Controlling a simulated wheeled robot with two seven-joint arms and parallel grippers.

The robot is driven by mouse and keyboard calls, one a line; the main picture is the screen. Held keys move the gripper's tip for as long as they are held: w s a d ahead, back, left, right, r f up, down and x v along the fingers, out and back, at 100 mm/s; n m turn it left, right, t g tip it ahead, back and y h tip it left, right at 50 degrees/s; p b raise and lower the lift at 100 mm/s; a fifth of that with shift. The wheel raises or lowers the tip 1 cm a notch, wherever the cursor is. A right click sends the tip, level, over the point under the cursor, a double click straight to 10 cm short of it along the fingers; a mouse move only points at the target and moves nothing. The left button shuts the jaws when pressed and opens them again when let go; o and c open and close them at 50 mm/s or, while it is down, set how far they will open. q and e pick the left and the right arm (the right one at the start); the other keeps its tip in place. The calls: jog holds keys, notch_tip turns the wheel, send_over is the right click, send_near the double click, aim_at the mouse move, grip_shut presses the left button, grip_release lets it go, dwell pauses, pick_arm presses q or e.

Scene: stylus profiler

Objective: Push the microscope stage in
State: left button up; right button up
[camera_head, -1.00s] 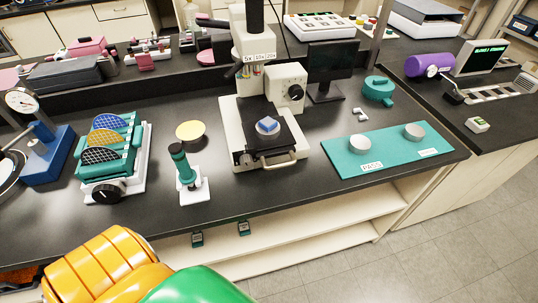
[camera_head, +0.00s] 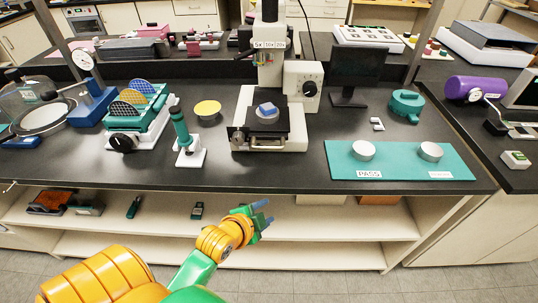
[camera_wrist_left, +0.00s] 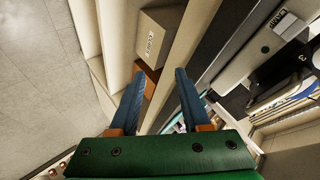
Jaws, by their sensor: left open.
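The white microscope (camera_head: 303,85) stands on the black bench in the head view. Its dark stage (camera_head: 268,127) carries a small blue-topped piece on a white round base (camera_head: 267,110), and a pale handle (camera_head: 268,147) runs along its front edge. My left gripper (camera_head: 262,214) is below and in front of the bench edge, well apart from the stage handle. In the left wrist view its two blue fingers (camera_wrist_left: 160,90) stand apart with nothing between them. My right gripper is out of view.
A green pipette-like stand (camera_head: 184,140) and a yellow disc (camera_head: 207,109) are left of the microscope. A teal mat (camera_head: 400,160) with two grey cylinders lies to the right. The bench front edge and open shelves (camera_head: 310,225) lie behind my left gripper.

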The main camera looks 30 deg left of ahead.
pick_arm(q)
notch_tip(320, 180, up, 4)
jog(key=w+m+t, duration=0.2)
jog(key=m+t+y, duration=0.2)
jog(key=m+t, duration=0.1)
jog(key=m, duration=0.1)
send_near(267, 149)
jog(key=x, duration=0.4)
jog(key=shift+a, duration=0.2)
jog(key=x, duration=0.6)
jog(key=shift+w, duration=0.35)
jog(key=shift+d, duration=0.1)
grip_shut()
jog(key=shift+f, duration=0.1)
